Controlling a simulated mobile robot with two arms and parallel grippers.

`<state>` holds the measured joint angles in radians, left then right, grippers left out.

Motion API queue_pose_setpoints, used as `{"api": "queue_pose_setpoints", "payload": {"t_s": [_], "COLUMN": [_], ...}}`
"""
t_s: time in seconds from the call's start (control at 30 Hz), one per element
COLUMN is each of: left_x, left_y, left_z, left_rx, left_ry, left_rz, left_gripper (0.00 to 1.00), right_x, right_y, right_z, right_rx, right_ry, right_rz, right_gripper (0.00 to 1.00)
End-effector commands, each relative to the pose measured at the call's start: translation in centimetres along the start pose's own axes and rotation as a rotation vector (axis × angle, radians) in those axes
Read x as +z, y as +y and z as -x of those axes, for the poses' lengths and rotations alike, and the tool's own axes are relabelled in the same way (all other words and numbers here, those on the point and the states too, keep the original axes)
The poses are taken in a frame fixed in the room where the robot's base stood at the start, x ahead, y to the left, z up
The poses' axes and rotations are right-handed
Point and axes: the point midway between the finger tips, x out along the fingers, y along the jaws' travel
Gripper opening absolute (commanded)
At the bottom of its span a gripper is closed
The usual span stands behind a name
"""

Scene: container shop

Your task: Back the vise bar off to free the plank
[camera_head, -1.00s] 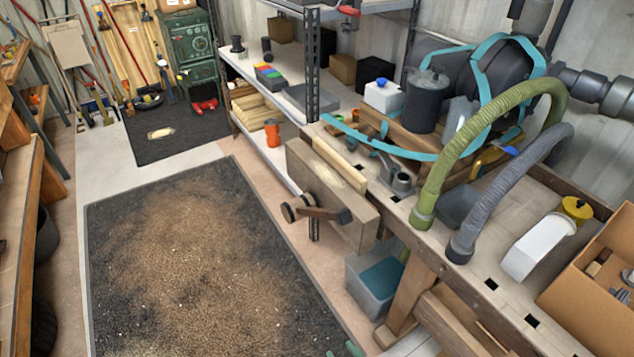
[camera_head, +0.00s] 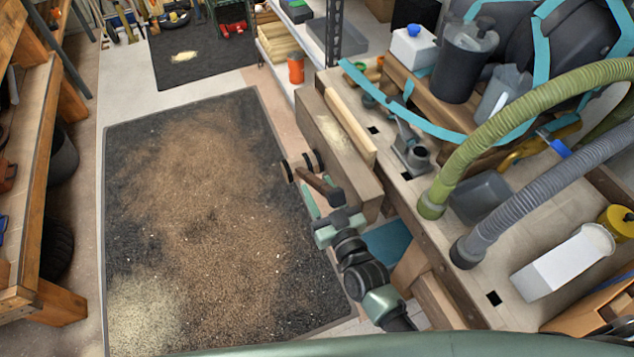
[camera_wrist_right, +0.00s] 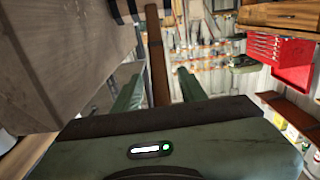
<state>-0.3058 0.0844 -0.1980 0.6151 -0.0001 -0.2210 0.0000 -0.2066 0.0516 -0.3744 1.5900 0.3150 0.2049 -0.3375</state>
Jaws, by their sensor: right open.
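The wooden vise (camera_head: 338,155) is at the end of the workbench (camera_head: 400,185). The pale plank (camera_head: 350,125) stands upright between the vise's thick front jaw and the bench edge. The brown vise bar (camera_head: 310,179) sticks out in front of the jaw, near dark round knobs. My right gripper (camera_head: 320,192) is open at the bar. In the right wrist view, the bar (camera_wrist_right: 157,60) runs between the two green fingers of my gripper (camera_wrist_right: 158,88), with visible gaps on both sides. The jaw's wooden face (camera_wrist_right: 65,60) is close on the left. My left gripper is out of view.
Green hose (camera_head: 530,120) and grey hose (camera_head: 540,195) lie over the bench, with a white carton (camera_head: 560,265) nearby. A blue-topped bin (camera_head: 390,245) sits below the vise. The sawdust-covered mat (camera_head: 200,200) is clear floor to the left.

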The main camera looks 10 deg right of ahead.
Motion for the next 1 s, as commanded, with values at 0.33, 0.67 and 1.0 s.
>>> {"api": "queue_pose_setpoints", "payload": {"t_s": [0.33, 0.67, 1.0], "left_x": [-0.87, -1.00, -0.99], "left_y": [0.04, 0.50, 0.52], "left_z": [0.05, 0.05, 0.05], "left_rx": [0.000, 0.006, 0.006], "left_ry": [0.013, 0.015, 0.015], "left_rz": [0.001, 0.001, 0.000], "left_gripper": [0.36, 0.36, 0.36], "right_x": [0.06, 0.06, 0.05], "right_y": [-0.03, -0.02, -0.01], "right_z": [-1.61, -1.57, -1.56], "right_rx": [0.000, 0.000, 0.000], "right_ry": [-0.002, -0.002, -0.001], "right_rz": [-0.001, 0.000, 0.000], "right_gripper": [0.42, 0.00, 0.00]}}
